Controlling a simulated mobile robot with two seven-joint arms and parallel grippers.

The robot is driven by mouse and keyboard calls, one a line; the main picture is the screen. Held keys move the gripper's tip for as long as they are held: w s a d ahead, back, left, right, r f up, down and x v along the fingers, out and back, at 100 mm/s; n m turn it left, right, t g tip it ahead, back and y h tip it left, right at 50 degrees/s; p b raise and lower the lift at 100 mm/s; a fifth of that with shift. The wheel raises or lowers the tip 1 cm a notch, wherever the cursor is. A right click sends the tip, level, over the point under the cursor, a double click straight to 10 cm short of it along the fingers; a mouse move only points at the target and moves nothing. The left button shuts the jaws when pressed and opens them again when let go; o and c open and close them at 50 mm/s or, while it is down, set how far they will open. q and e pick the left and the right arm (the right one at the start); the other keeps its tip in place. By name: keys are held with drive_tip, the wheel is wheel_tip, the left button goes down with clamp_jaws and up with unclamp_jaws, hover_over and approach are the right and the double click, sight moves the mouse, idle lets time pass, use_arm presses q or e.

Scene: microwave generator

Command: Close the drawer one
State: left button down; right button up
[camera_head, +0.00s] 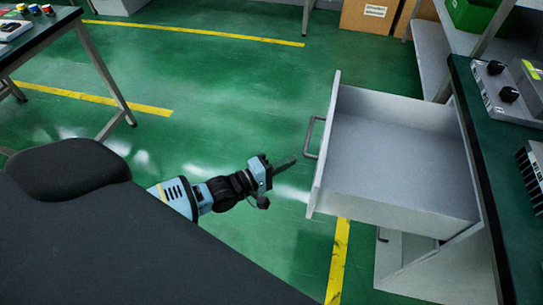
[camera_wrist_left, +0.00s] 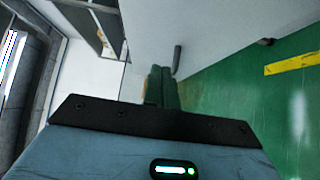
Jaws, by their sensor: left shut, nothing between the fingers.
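A white drawer (camera_head: 395,155) stands pulled out and empty from the cabinet under the green-topped bench, on the right of the head view. Its front panel faces left and carries a grey bar handle (camera_head: 312,138). My left gripper (camera_head: 287,163) is shut and empty, a little to the left of the front panel and below the handle in the picture. In the left wrist view, the shut fingers (camera_wrist_left: 161,88) point toward a pale panel, with a grey bar (camera_wrist_left: 176,60) just beyond them. I cannot tell whether they touch the panel. My right gripper is out of view.
The green-topped bench (camera_head: 482,160) on the right holds devices with black knobs (camera_head: 508,94). A cardboard box (camera_head: 368,16) and a green bin (camera_head: 472,14) are at the back. Another table (camera_head: 40,40) stands at the upper left. The green floor (camera_head: 220,90) between is clear.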

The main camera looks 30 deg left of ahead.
use_arm(q)
drive_tip(key=d, duration=0.1)
drive_tip(key=w+d, duration=0.1)
drive_tip(key=d, duration=0.1)
drive_tip(key=w+d, duration=0.1)
drive_tip(key=shift+w+d+p, duration=0.15)
drive_tip(key=shift+d+p, duration=0.1)
drive_tip(key=shift+p, duration=0.1)
drive_tip(key=shift+d, duration=0.15)
